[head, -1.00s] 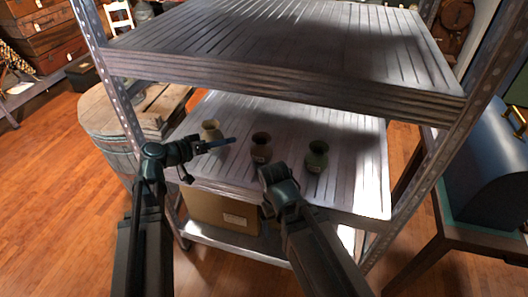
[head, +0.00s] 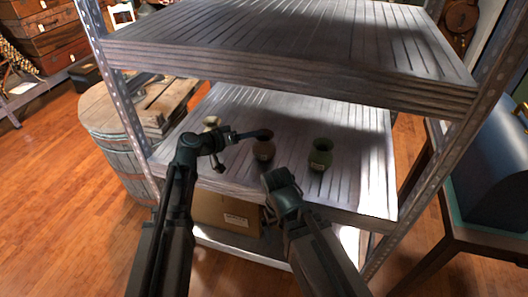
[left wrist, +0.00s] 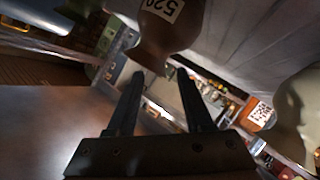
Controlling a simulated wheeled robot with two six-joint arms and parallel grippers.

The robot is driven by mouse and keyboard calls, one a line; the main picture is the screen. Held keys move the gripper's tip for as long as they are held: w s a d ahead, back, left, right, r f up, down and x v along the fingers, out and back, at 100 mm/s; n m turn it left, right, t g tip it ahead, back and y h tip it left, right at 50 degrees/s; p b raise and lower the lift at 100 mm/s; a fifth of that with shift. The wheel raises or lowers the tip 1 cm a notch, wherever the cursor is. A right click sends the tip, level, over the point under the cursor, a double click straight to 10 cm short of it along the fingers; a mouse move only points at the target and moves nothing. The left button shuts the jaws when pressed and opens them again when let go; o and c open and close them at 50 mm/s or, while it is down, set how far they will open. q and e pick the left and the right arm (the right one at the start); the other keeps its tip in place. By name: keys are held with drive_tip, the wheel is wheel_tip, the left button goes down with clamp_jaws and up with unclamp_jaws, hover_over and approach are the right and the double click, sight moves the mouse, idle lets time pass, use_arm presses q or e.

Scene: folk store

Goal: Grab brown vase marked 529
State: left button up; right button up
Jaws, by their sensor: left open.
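The brown vase (head: 264,152) stands on the middle shelf (head: 365,185), between a pale vase (head: 211,122) and a green vase (head: 320,155). In the left wrist view the brown vase (left wrist: 170,38) is at the top centre, with a white label whose number appears upside down and partly cut off. My left gripper (head: 262,135) reaches in from the left and covers the vase's upper part. Its fingers (left wrist: 160,76) are open, with the vase just beyond or between the tips; contact cannot be told. My right gripper (head: 274,182) is in front of the shelf edge; its jaws are unclear.
The upper shelf (head: 290,75) hangs above the vases, and metal posts stand at the sides. A cardboard box (head: 225,213) sits below. The pale vase also shows at right in the left wrist view (left wrist: 298,110). The shelf's right part is clear.

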use_arm(q)
drive_tip(key=x, duration=0.3)
drive_tip(key=shift+f+b, duration=0.25)
drive_tip(key=shift+b, duration=0.1)
clamp_jaws()
idle(1.0)
